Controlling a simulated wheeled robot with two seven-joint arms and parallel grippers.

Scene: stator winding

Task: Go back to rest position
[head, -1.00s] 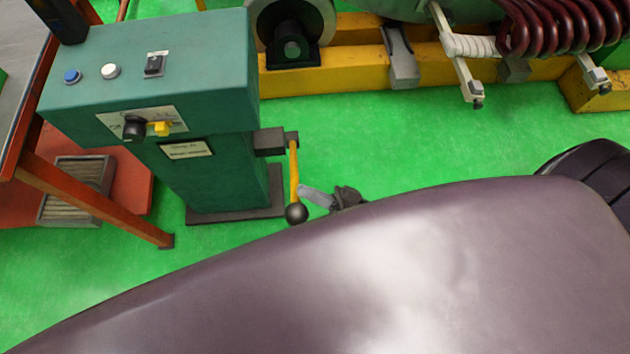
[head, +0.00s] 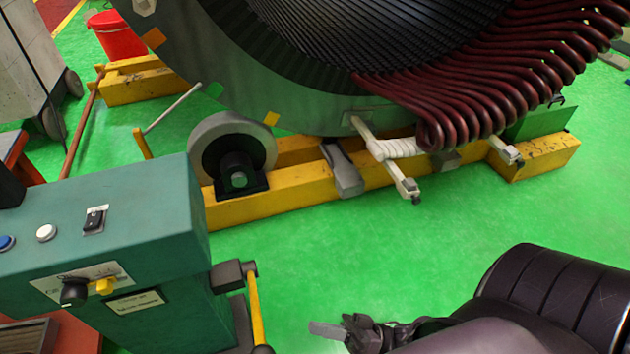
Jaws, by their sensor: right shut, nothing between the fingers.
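My right gripper (head: 324,329) shows at the bottom centre of the head view, shut and empty, above the green floor in the picture. The dark arm behind it comes in from the lower right. It is to the right of the yellow lever (head: 256,308) on the green control pedestal (head: 150,225), with a visible gap between them. The lever's black knob (head: 262,349) is cut off by the bottom edge. My left gripper is not in view.
The large stator (head: 300,95) with dark red coils (head: 470,100) rests on a roller (head: 232,155) and yellow beams (head: 290,190) at the back. A red bucket (head: 117,36) stands far left. Green floor (head: 400,260) is clear between beams and arm.

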